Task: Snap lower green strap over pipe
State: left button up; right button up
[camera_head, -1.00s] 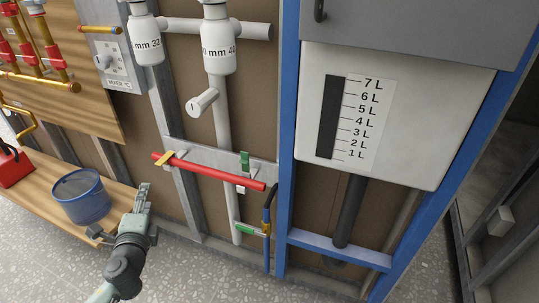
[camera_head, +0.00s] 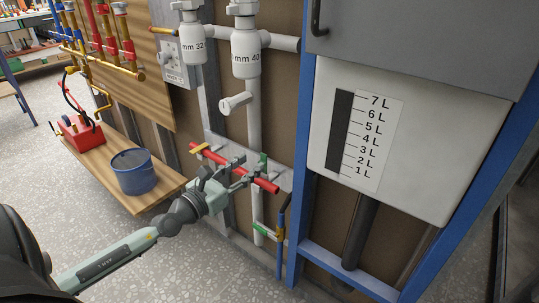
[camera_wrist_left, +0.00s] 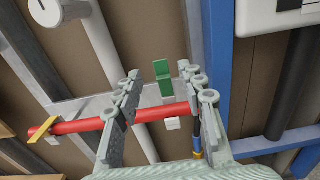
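My left gripper (camera_head: 248,170) is open in front of the red pipe (camera_head: 205,155). In the left wrist view its spread fingers (camera_wrist_left: 173,75) show in front of the red pipe (camera_wrist_left: 75,126), with nothing gripped. The upper green strap (camera_head: 263,160) stands upright above the red pipe; in the wrist view this strap (camera_wrist_left: 163,75) appears between the fingers. The lower green strap (camera_head: 261,229) sits low on the wall, near the grey vertical pipe's bottom and left of a thin blue-and-black pipe (camera_head: 280,240). I cannot tell whether it is closed. My right gripper is out of view.
A yellow strap (camera_head: 199,148) crosses the red pipe's left end. A blue frame post (camera_head: 301,170) and white tank (camera_head: 410,150) stand at right. The floor at left is clear.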

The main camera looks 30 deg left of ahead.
aim_at(263, 154)
pick_arm(q)
jog(key=w+p, duration=0.1)
jog(key=w, duration=0.5)
jog(key=shift+d, duration=0.2)
jog(key=shift+w, duration=0.45)
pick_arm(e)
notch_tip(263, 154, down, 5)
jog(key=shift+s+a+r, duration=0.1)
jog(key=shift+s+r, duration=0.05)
pick_arm(q)
jog(key=shift+c, duration=0.4)
grip_shut()
